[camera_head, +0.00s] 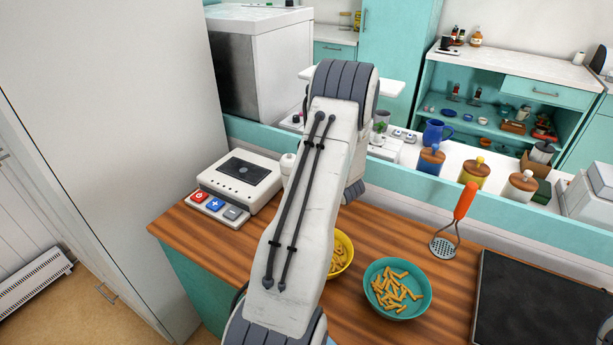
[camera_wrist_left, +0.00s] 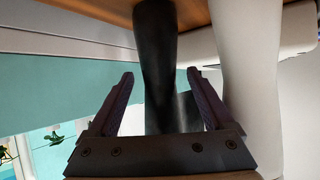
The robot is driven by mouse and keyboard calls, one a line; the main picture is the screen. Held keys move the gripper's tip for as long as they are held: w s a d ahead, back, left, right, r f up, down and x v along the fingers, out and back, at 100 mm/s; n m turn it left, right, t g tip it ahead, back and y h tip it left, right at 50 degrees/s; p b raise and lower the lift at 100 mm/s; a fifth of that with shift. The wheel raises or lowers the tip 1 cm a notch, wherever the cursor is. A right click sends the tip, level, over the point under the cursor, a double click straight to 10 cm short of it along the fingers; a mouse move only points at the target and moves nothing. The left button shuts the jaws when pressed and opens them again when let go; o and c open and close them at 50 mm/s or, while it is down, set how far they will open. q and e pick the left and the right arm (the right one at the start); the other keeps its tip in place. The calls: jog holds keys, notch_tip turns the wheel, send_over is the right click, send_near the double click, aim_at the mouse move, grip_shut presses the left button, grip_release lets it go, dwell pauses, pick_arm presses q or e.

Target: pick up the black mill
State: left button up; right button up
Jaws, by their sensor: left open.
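The black mill (camera_wrist_left: 156,50) stands between the two fingers of my left gripper (camera_wrist_left: 160,76) in the left wrist view. The fingers are open, one on each side of it, with a visible gap on the left and a narrow one on the right. A white mill-like object (camera_wrist_left: 243,70) stands close beside it, just right of the right finger. In the head view my left arm hides the black mill and the gripper. A small white top (camera_head: 288,163) shows left of the arm. My right gripper is not in view.
A white device with buttons (camera_head: 240,178) sits on the wooden counter (camera_head: 388,225) at left. A yellow bowl (camera_head: 343,252) and a teal bowl (camera_head: 412,310) of pasta, a masher (camera_head: 455,220) and a dark cooktop (camera_head: 545,300) are to the right. Lidded jars (camera_head: 473,175) line the ledge behind.

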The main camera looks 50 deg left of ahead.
pick_arm(q)
jog(key=shift+x, duration=0.8)
grip_shut()
jog(key=shift+r, duration=0.1)
